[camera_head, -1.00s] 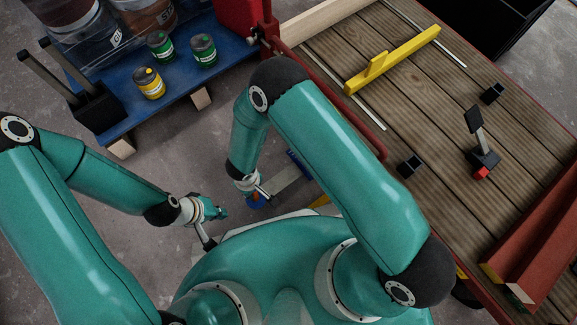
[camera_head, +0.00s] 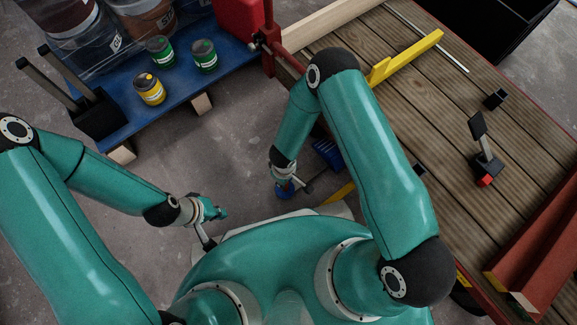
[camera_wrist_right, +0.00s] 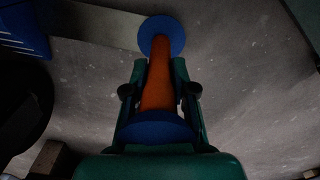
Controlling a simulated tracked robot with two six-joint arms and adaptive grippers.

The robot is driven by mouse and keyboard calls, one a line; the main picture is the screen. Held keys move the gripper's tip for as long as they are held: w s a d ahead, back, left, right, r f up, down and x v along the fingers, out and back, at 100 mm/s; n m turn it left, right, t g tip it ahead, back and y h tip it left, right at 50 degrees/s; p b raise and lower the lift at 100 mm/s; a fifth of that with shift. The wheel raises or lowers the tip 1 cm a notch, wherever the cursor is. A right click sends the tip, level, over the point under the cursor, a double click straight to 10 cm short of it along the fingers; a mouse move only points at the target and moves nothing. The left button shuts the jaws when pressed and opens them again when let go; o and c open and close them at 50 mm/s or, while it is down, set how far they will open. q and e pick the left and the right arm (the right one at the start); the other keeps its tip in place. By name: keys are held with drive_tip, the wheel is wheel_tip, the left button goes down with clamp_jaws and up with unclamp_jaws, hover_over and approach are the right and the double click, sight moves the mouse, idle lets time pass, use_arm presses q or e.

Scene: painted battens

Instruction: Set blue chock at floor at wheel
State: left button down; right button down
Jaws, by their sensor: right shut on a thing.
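My right gripper (camera_wrist_right: 160,85) is shut on an orange grip (camera_wrist_right: 159,75) with a blue disc at each end. A pale flat strip (camera_wrist_right: 100,22) runs from the far disc toward a blue ribbed piece (camera_wrist_right: 22,28), which looks like the blue chock. In the head view this blue piece (camera_head: 327,152) is near the deck's edge, partly behind my right arm. The blue end of the grip (camera_head: 284,190) shows below my right wrist. A dark round shape at the left of the wrist view may be a wheel (camera_wrist_right: 22,108). My left gripper (camera_head: 220,212) hangs over the floor; its jaws are too small to read.
A plank deck (camera_head: 440,130) with a red edge fills the right, carrying a yellow batten (camera_head: 408,60) and a red beam (camera_head: 535,250). A blue platform (camera_head: 180,110) with paint cans stands at upper left. Bare floor (camera_head: 225,150) lies between.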

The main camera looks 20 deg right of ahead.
drive_tip(key=shift+w+d+f, duration=0.15)
drive_tip(key=shift+d+f, duration=0.1)
drive_tip(key=shift+d, duration=0.25)
drive_tip(key=shift+w+d+f, duration=0.1)
drive_tip(key=shift+d+f, duration=0.1)
drive_tip(key=shift+d, duration=0.25)
drive_tip(key=shift+f, duration=0.15)
drive_tip(key=shift+w+a, duration=0.1)
drive_tip(key=shift+a, duration=0.15)
drive_tip(key=c, duration=0.9)
unclamp_jaws()
drive_tip(key=shift+c, duration=0.2)
